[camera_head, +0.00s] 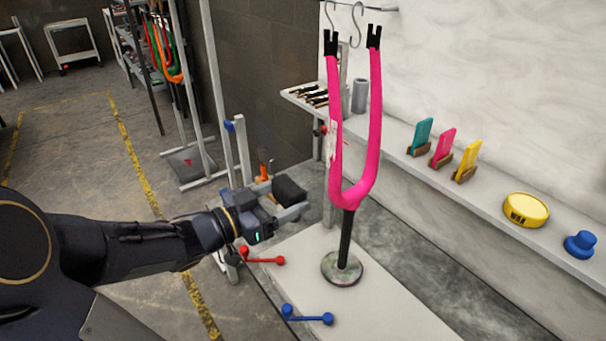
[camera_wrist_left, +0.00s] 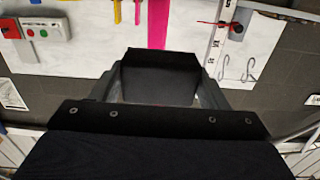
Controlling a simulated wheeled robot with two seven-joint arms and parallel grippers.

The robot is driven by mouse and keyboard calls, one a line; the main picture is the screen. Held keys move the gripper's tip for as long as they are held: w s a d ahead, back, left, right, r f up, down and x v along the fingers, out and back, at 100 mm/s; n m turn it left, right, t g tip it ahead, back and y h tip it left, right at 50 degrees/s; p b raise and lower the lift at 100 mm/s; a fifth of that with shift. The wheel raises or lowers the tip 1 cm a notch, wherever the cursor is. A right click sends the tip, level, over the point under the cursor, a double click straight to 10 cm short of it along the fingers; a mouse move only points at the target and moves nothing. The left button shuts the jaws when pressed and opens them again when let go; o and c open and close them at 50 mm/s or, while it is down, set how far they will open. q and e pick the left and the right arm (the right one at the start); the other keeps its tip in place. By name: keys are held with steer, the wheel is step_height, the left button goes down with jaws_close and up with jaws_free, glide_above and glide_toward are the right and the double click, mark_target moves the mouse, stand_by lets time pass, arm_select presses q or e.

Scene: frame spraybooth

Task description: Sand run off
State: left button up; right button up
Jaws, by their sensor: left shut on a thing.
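A glossy pink fork (camera_head: 374,130) stands with its two legs up and black tips, on a black post over a round base (camera_head: 343,270). A pale, whitish patch (camera_head: 332,145) shows on its left leg; I cannot tell its texture. My left gripper (camera_head: 282,200) is shut on a black sanding block (camera_head: 290,188), left of the fork and apart from it. In the left wrist view the black block (camera_wrist_left: 160,77) sits between the fingers, with part of the pink fork (camera_wrist_left: 157,25) beyond it. My right gripper is not in view.
A red-ended handle (camera_head: 263,260) and a blue-ended handle (camera_head: 308,317) lie by the base. The back shelf holds teal (camera_head: 422,135), pink (camera_head: 443,147) and yellow (camera_head: 467,159) cards, a yellow WAX tin (camera_head: 526,209) and a blue knob (camera_head: 580,244). Metal hooks (camera_head: 355,25) hang above.

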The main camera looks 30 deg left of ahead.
mark_target(336, 113)
arm_select(q)
steer(key=shift+b+x, duration=0.8)
steer(key=shift+x, duration=2.65)
steer(key=shift+x, duration=0.9)
steer(key=shift+s+r+p, duration=0.15)
steer(key=shift+r+p, duration=1.3)
steer(key=shift+r, duration=0.35)
steer(key=shift+w+d+r+p, duration=0.1)
steer(key=shift+r+p, duration=1.5)
steer(key=shift+r, duration=0.3)
steer(key=shift+w+r+p, duration=0.1)
steer(key=shift+r+p, duration=1.45)
steer(key=shift+r, duration=0.3)
step_height(336, 113, up, 4)
steer(key=p, duration=0.3)
steer(key=shift+f, duration=0.35)
